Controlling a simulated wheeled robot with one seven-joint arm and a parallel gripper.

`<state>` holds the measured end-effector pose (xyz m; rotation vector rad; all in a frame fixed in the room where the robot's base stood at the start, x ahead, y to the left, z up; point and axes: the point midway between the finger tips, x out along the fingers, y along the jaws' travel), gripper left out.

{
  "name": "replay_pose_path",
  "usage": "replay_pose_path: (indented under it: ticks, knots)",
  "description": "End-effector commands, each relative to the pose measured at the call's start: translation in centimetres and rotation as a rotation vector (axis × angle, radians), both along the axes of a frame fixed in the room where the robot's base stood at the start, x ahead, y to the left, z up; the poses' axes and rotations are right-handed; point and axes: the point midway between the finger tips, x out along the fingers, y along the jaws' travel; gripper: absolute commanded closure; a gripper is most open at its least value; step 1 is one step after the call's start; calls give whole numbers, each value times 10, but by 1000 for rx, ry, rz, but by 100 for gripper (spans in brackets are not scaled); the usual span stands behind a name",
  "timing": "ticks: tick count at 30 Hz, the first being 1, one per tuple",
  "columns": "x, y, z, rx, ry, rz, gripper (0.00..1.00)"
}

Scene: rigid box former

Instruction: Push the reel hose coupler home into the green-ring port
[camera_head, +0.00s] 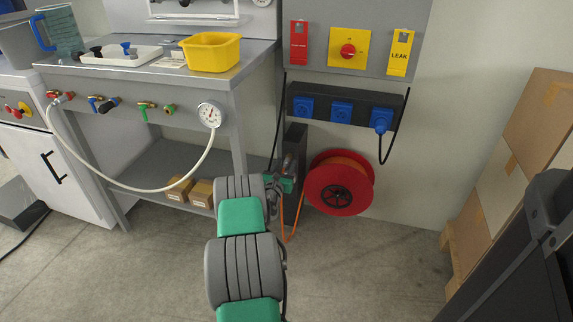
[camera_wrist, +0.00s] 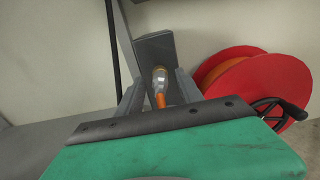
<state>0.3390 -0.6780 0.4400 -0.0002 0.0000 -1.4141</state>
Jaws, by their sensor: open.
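The reel hose coupler (camera_wrist: 159,76) is a pale metallic fitting on an orange hose, upright in front of a dark grey holder (camera_wrist: 154,48). My gripper (camera_wrist: 159,82) is open, with one finger on each side of the coupler; I cannot tell whether either touches it. In the head view my gripper (camera_head: 284,180) is low beside the red reel, right of the bench, with the coupler hard to make out. The green-ring port (camera_head: 169,109) is on the bench's front edge, left of the gauge, with nothing plugged into it.
The red hose reel (camera_head: 338,186) is mounted on the wall just right of my gripper. A white hose (camera_head: 130,188) loops below the bench front to the gauge (camera_head: 210,114). A socket strip (camera_head: 345,106) is above the reel. Cardboard boxes (camera_head: 535,125) stand far right.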

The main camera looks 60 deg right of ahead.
Motion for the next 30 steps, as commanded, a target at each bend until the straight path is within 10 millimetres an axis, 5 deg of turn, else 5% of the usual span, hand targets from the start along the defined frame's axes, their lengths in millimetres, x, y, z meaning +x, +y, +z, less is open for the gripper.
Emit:
replay_pose_path:
  ticks: [8, 24, 30]
  knots:
    - [0, 0, 0, 0, 0, 0, 57]
    - [0, 0, 0, 0, 0, 0, 100]
    - [0, 0, 0, 0, 0, 0, 100]
